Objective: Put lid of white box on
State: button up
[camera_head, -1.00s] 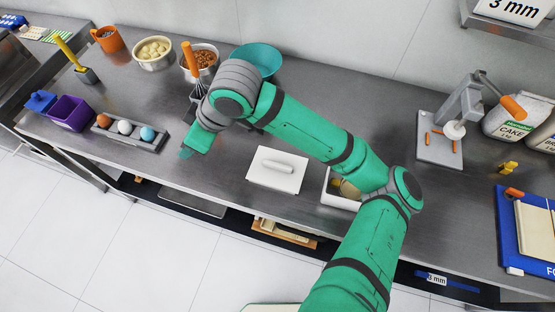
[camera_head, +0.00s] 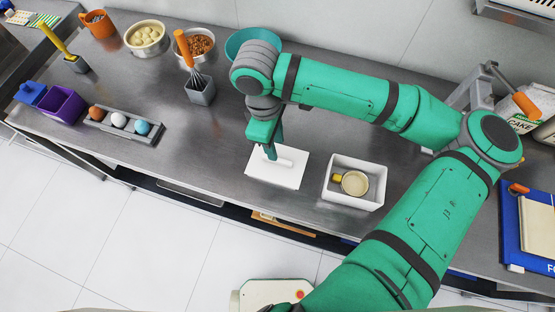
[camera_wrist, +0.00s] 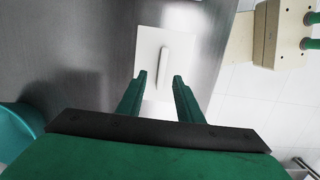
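The white lid (camera_head: 262,172) lies flat on the steel counter, with a raised bar handle (camera_head: 287,162) on top. The open white box (camera_head: 352,196) stands just right of the lid, with a yellow-handled round cup (camera_head: 354,183) inside. My gripper (camera_head: 271,153) is above the lid, close to the handle. In the wrist view, the fingers of my gripper (camera_wrist: 161,78) are apart, and the lid (camera_wrist: 150,42) with its bar handle (camera_wrist: 163,59) lies beyond them, in line with the gap. The handle appears not to be between the fingers.
Left of the lid are an egg tray (camera_head: 133,132) and a whisk in a grey holder (camera_head: 202,92). A teal bowl (camera_head: 236,42) stands behind my arm. A blue board (camera_head: 510,232) lies at the right. The counter's front edge (camera_head: 222,201) is close to the lid.

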aim_at(277, 162)
jog(key=shift+s+d+f, duration=0.15)
jog(key=shift+f, duration=1.3)
jog(key=shift+s+d+f, duration=0.1)
jog(key=shift+s+f, duration=0.05)
jog(key=shift+f, duration=1.3)
grip_shut()
